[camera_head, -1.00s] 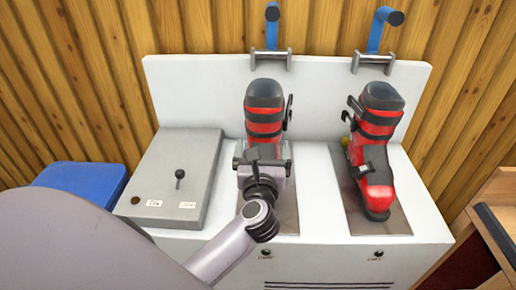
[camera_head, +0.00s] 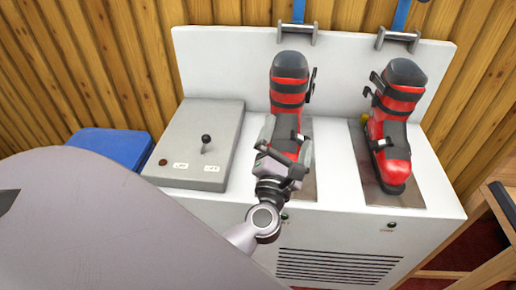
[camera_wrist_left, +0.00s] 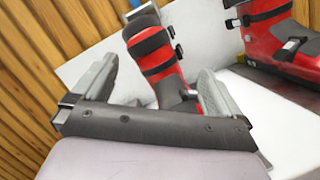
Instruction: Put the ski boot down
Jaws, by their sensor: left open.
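Two red and black ski boots stand upright on dark plates on the white bench. The left boot (camera_head: 290,92) is directly beyond my left gripper (camera_head: 286,146), which is open and hides its lower front part. In the left wrist view this boot (camera_wrist_left: 157,55) shows beyond and between the two spread fingers (camera_wrist_left: 158,88), and I see nothing gripped. Whether a finger touches it I cannot tell. The right boot (camera_head: 402,90) stands apart to the right, and part of it (camera_wrist_left: 275,35) shows in the left wrist view. My right gripper is not in view.
Metal brackets with blue handles are behind the boots. A wooden piece of furniture (camera_head: 495,250) is at right.

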